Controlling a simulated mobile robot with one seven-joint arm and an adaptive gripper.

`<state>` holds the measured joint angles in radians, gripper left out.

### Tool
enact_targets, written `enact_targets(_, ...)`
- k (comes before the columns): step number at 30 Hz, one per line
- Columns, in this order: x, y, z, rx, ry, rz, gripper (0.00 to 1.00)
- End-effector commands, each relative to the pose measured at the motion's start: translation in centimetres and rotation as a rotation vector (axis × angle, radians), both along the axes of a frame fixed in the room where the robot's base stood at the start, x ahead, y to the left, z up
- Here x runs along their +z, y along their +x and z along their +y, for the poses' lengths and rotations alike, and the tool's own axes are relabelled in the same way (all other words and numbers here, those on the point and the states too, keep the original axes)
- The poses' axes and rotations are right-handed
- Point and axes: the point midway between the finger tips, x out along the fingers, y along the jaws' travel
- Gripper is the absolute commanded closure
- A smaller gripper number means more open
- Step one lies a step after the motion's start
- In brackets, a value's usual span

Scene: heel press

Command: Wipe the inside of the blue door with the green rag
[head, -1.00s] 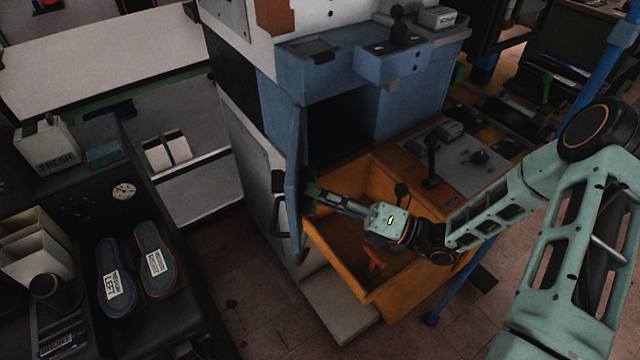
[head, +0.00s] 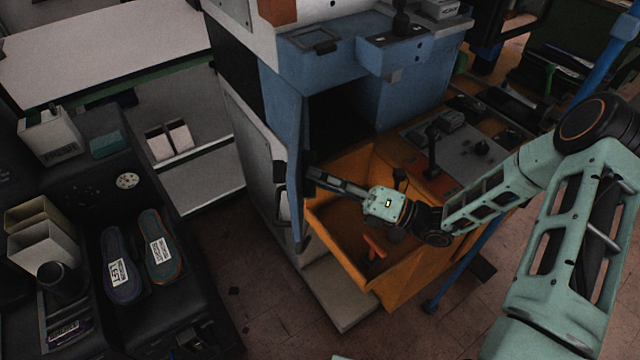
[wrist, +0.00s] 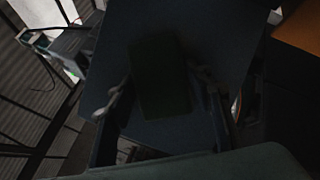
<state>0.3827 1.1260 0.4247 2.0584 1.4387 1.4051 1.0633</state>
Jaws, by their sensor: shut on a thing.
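The blue door (head: 294,150) stands open at the left of the blue machine's dark opening, seen nearly edge-on in the head view. My gripper (head: 312,180) reaches left over the orange bin, with its fingertips at the door's inside face. In the wrist view the door (wrist: 215,35) is a dark blue panel filling the middle. The green rag (wrist: 162,75) shows there as a very dark rectangle between the fingers of my gripper (wrist: 165,98), which is shut on it. The rag lies in front of the door's inside face; the dim picture hides whether it touches.
The orange bin (head: 345,235) is below my gripper, with an orange-red object (head: 374,246) inside. A grey control panel (head: 455,150) with a lever is right of the opening. Two insoles (head: 122,265) lie on the dark bench at left.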

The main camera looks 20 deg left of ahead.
Motion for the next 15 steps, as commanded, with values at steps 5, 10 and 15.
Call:
enact_targets(5,0.0,0.5,0.2,0.001,0.0,0.0,0.76)
enact_targets(10,0.0,1.8,0.6,0.002,0.001,-0.002,0.76)
enact_targets(15,0.0,3.3,0.9,0.002,0.001,-0.002,0.76)
